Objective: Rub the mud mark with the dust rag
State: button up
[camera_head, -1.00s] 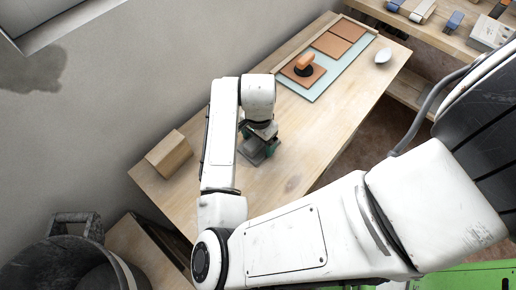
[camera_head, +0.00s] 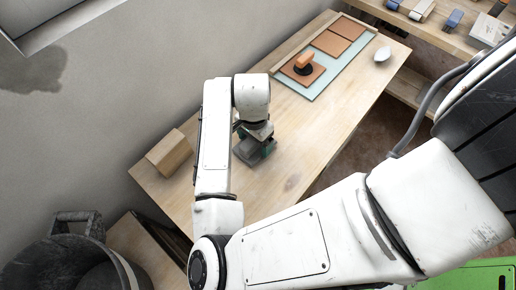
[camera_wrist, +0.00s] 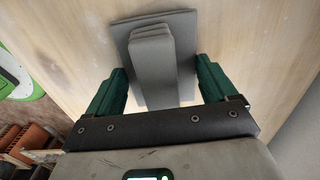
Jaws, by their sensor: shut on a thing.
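My gripper (camera_head: 254,146) is over the left-middle part of the wooden table (camera_head: 330,120). In the wrist view its green fingers (camera_wrist: 160,75) are shut on the raised middle fold of the dust rag, a grey folded cloth (camera_wrist: 155,38) with a flat wider base. The rag also shows below the gripper in the head view (camera_head: 249,155). Its base lies at or very near the table top; I cannot tell if it touches. A small brownish spot (camera_head: 291,183) shows on the wood right of the gripper; I cannot tell if it is the mud mark or a knot.
A wooden block (camera_head: 172,153) stands left of the gripper by the wall. At the far end, an orange-handled tool (camera_head: 304,63) rests on tiles, with a white oval thing (camera_head: 382,54) nearby. A dark bucket (camera_head: 75,262) is at lower left. The table's middle is clear.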

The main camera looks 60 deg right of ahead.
aim_at(249, 145)
jog(key=shift+w+a+b, duration=0.15)
jog(key=shift+a, duration=0.5)
jog(key=shift+w+a+b, duration=0.15)
jog(key=shift+a, duration=0.5)
notch_tip(249, 145, up, 4)
jog(key=p, duration=0.3)
jog(key=shift+s+f, duration=0.1)
